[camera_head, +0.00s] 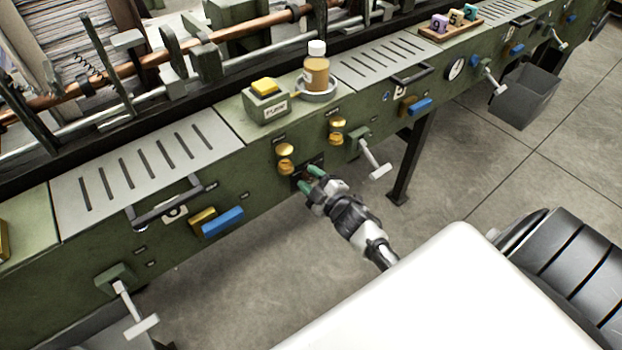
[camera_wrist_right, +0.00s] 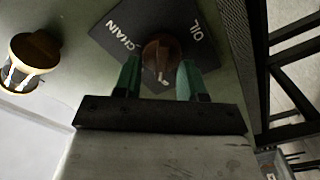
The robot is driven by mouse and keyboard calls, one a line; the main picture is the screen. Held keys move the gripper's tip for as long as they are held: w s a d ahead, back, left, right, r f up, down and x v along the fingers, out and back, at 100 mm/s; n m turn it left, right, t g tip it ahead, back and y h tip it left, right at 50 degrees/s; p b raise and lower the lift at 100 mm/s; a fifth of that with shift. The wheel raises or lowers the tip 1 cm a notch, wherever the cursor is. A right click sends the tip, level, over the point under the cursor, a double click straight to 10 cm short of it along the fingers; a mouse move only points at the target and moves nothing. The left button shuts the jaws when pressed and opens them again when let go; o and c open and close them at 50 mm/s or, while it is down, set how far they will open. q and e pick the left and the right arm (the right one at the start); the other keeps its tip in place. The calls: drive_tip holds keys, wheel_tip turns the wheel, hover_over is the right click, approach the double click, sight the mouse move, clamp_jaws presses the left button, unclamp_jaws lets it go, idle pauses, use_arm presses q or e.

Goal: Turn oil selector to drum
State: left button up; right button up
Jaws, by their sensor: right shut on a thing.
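The oil selector is a round brown knob (camera_wrist_right: 160,55) with a pale mark on its lower edge in the right wrist view. It sits on a dark plate (camera_wrist_right: 118,22) lettered "CHAIN" on the left and "OIL" on the right; no "drum" lettering is visible. My right gripper (camera_wrist_right: 157,80) has its green fingertips on either side of the knob and is shut on it. In the head view the right gripper (camera_head: 308,180) reaches the front of the green machine and mostly hides the knob. My left gripper is not in view.
Brass knobs (camera_head: 286,150) sit just above the plate. A T-handle (camera_head: 375,160) sticks out to the right, and blue levers (camera_head: 222,221) lie along the front. A yellow-topped box (camera_head: 266,101) and a bottle (camera_head: 316,72) stand above. A grey bin (camera_head: 524,97) is at far right.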

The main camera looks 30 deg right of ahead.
drive_tip(key=shift+f, duration=0.1)
idle(0.3)
drive_tip(key=o, duration=0.9)
drive_tip(key=shift+s, duration=0.1)
drive_tip(key=s, duration=1)
drive_tip(key=shift+s+d, duration=0.35)
drive_tip(key=shift+d, duration=0.05)
drive_tip(key=s+a+f+m+g+p, duration=0.1)
drive_tip(key=s+f+m+g, duration=0.2)
drive_tip(key=f, duration=0.5)
drive_tip(key=s+a+f+m+g+h, duration=0.1)
drive_tip(key=s+f+g, duration=0.1)
drive_tip(key=s+f, duration=0.35)
drive_tip(key=s+a+f+m+g+p, duration=0.1)
drive_tip(key=s+a+f+m+g, duration=0.15)
drive_tip(key=f, duration=0.75)
drive_tip(key=s+a+f+g, duration=0.1)
drive_tip(key=s+f+g, duration=0.2)
drive_tip(key=s, duration=0.4)
drive_tip(key=s+a+f+m+g, duration=0.1)
drive_tip(key=s+f+g, duration=0.2)
drive_tip(key=s+f, duration=0.2)
drive_tip(key=s+a+f+m+g+p, duration=0.1)
drive_tip(key=s+a+f+g, duration=0.1)
drive_tip(key=s, duration=0.9)
drive_tip(key=shift+f+g, duration=0.75)
drive_tip(key=shift+f, duration=0.15)
